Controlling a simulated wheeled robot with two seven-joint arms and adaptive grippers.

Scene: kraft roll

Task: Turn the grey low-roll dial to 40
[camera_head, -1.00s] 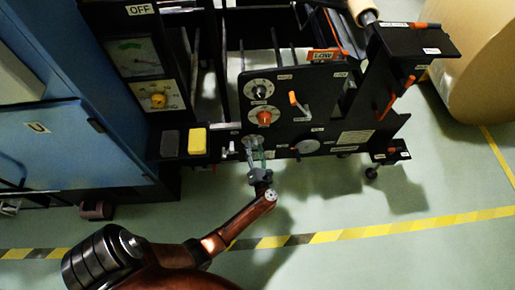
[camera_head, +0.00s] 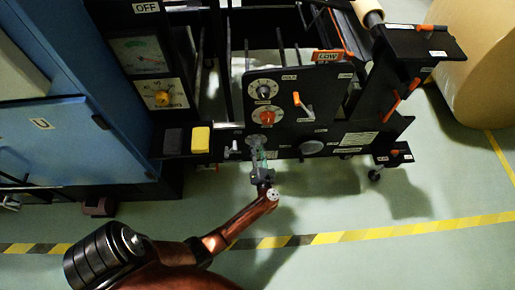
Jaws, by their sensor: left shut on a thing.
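My left gripper (camera_head: 257,153) reaches up from the bottom of the view to the lower left of the black machine panel (camera_head: 285,105). It is shut on a small grey part there, which appears to be the grey dial; the fingers hide most of it. I cannot read its scale or setting. Above it on the panel are a dial with a dark knob (camera_head: 263,91) and a dial with an orange-red knob (camera_head: 267,117). A plain grey disc (camera_head: 311,147) sits to the right of the gripper. My right gripper is not in view.
An orange-handled lever (camera_head: 297,99) and an orange LOW sign (camera_head: 327,56) are on the machine. A yellow block (camera_head: 200,140) and a dark block (camera_head: 173,141) sit left of the gripper. A blue cabinet (camera_head: 65,140) stands left, a large kraft roll (camera_head: 480,70) right.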

